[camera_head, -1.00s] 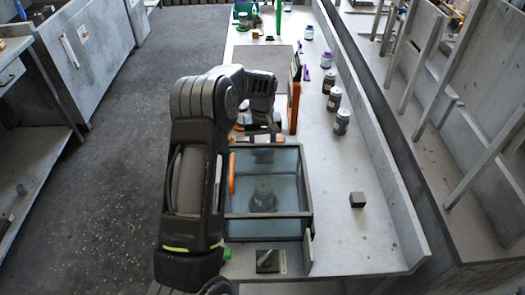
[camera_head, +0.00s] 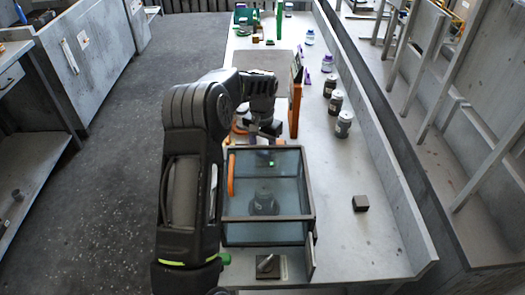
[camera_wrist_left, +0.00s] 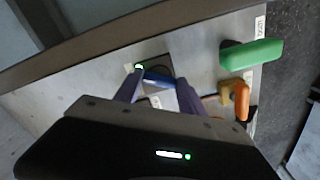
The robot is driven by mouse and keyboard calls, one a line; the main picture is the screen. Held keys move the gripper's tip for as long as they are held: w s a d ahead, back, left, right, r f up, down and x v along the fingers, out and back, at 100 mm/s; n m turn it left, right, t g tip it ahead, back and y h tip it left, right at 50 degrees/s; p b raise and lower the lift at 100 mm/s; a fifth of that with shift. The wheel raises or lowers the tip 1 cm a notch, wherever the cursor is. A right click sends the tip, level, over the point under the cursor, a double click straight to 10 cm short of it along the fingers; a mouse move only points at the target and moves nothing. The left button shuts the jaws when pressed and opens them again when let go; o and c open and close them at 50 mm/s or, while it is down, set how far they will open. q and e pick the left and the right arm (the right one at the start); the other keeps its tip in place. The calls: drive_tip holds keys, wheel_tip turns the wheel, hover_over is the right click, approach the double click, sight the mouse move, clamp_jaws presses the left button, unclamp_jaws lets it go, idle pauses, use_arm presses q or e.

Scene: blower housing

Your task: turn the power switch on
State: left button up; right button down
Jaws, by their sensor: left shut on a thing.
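My left gripper (camera_head: 265,130) is just beyond the far side of the glass-walled box (camera_head: 312,190) in the head view. In the left wrist view its purple fingers (camera_wrist_left: 159,80) are shut on the power switch (camera_wrist_left: 158,77), a small bluish lever on a dark square plate; the fingers hide part of it. A small lit green light (camera_wrist_left: 139,67) shows beside the left fingertip. A green spot (camera_head: 271,163) also shows through the glass in the head view. My right gripper is not in view.
A green handle (camera_wrist_left: 252,53) and an orange handle (camera_wrist_left: 240,101) stick out to the right of the switch in the left wrist view. Several jars (camera_head: 344,124) and a dark cube (camera_head: 361,203) stand on the bench to the right, where much of the top is clear.

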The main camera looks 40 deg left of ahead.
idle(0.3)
use_arm(q)
drive_tip(key=o, duration=1.4)
drive_tip(key=shift+c, duration=0.2)
drive_tip(key=shift+r+b, duration=0.55)
drive_tip(key=shift+r, duration=3.35)
